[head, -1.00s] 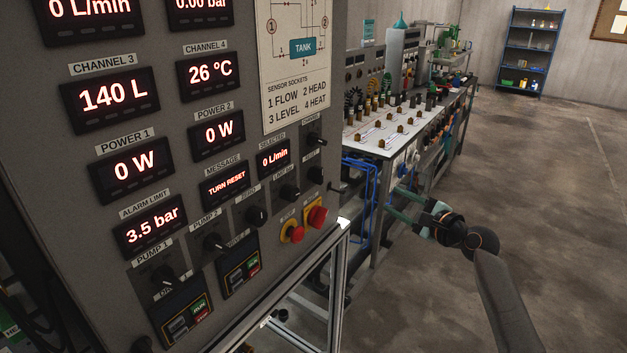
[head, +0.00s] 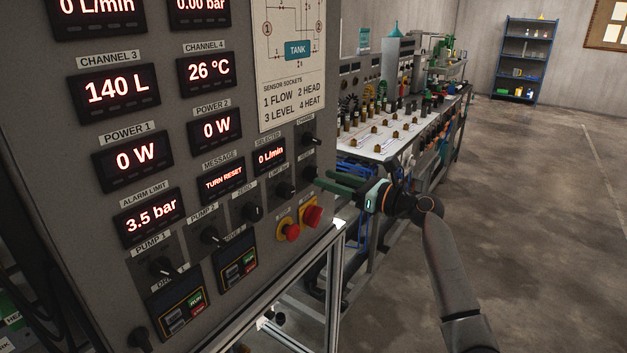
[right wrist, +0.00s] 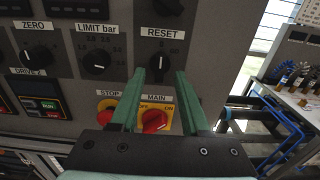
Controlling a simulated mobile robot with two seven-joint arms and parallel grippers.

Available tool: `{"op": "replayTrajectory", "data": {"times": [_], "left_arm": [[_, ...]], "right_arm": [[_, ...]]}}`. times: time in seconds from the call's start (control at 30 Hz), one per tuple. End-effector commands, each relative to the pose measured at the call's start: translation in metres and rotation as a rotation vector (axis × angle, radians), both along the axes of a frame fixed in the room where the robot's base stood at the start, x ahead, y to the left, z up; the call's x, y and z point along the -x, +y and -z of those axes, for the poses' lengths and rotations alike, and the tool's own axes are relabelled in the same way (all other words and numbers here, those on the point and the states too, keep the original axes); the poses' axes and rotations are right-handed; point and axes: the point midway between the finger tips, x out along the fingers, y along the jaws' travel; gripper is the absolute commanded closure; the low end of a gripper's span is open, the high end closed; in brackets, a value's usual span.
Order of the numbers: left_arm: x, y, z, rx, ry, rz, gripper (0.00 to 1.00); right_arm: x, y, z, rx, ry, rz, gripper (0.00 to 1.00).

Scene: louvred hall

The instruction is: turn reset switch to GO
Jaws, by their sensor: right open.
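The reset switch (head: 309,173) is a black knob on the grey panel, at the right end of its row. In the right wrist view the reset switch (right wrist: 161,62) sits under a RESET label, with GO marked at its upper right. My right gripper (head: 324,178) is open, with green fingers pointing at the panel just right of the knob. In the right wrist view the open right gripper (right wrist: 160,73) has its fingertips on either side of the knob's lower part; contact cannot be told. My left gripper is not in view.
The LIMIT bar knob (right wrist: 96,63) is left of the reset switch. Below are a red STOP button (head: 288,231) and a red MAIN switch (head: 312,215) on yellow plates. The message display (head: 221,181) reads TURN RESET. A workbench (head: 376,151) stands behind; floor at right is clear.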

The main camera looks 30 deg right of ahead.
Motion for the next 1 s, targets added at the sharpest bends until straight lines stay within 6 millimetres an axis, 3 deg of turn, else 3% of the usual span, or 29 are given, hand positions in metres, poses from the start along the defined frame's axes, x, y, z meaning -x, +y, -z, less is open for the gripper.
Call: {"op": "replayTrajectory", "data": {"times": [0.2, 0.73, 1.0], "left_arm": [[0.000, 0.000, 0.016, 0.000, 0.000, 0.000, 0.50], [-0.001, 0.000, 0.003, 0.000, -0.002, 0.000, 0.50], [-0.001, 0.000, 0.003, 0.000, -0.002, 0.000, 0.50]], "right_arm": [[-0.027, 0.011, 0.002, 0.001, -0.001, 0.001, 0.54], [-0.033, 0.014, 0.000, 0.001, 0.001, 0.001, 0.54], [-0.032, 0.013, 0.000, 0.001, 0.001, 0.001, 0.83]]}}
